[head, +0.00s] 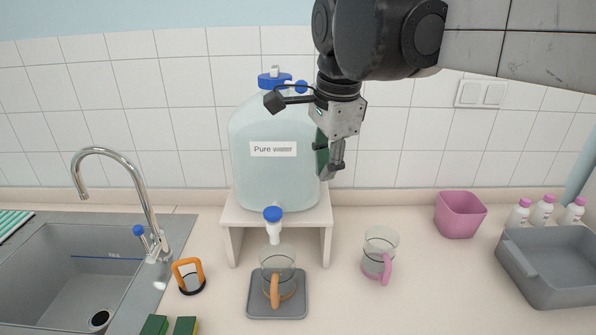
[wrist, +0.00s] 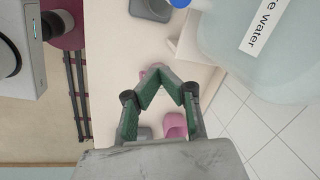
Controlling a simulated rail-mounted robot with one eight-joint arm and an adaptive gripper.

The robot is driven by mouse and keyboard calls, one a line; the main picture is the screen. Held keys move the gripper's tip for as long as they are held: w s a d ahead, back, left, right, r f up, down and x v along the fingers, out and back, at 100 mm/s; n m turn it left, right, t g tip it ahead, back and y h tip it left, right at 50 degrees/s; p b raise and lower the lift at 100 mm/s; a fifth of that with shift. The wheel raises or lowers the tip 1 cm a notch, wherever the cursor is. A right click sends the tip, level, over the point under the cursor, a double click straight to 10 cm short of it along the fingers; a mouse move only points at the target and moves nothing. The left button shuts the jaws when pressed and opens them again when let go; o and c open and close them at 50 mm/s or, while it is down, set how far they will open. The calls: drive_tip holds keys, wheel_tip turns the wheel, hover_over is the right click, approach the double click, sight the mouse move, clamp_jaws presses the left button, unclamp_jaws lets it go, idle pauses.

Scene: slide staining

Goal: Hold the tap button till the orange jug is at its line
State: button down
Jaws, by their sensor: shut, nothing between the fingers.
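The orange jug (head: 289,263) is clear with an orange handle and stands upright on a grey square tray (head: 256,308) under the tap. A dark line rings its wall; I cannot tell any water level in it. The tap has a white spout (head: 274,234) and a blue button (head: 273,213) on top, at the front of the "Pure water" tank (head: 262,178). The blue button shows in part at the top of the wrist view (wrist: 180,3). My gripper (head: 336,168) is shut and empty, in front of the tank's right side, above and right of the button. Its green-padded fingertips meet in the wrist view (wrist: 161,78).
A pink-handled jug (head: 380,242) stands right of the stand (head: 322,222). A pink bin (head: 460,215), a grey tub (head: 548,280) and white bottles (head: 542,210) are farther right. An orange-framed item (head: 188,276), green sponges (head: 154,325) and the sink (head: 60,270) with its faucet (head: 140,190) are left.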

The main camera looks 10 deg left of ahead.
sight(273, 212)
drive_tip(key=w+a+r+m+g+p, duration=0.1)
drive_tip(key=w+a+r+m, duration=0.1)
drive_tip(key=a, duration=0.8)
drive_tip(key=r+m, duration=0.1)
drive_tip(key=m, duration=0.1)
drive_tip(key=shift+r+m+g+h, duration=0.25)
drive_tip(key=shift+m+g+h, duration=0.05)
drive_tip(key=shift+m, duration=0.1)
drive_tip(key=shift+w+f, duration=0.1)
drive_tip(key=f, duration=0.7)
drive_tip(key=f+p, duration=0.1)
drive_tip(key=f, duration=0.5)
drive_tip(key=shift+w+a+f, duration=0.2)
drive_tip(key=shift+f, duration=0.15)
drive_tip(key=shift+f+b, duration=0.7)
drive_tip(key=shift+f, duration=0.5)
drive_tip(key=shift+s, duration=0.1)
idle(3.3)
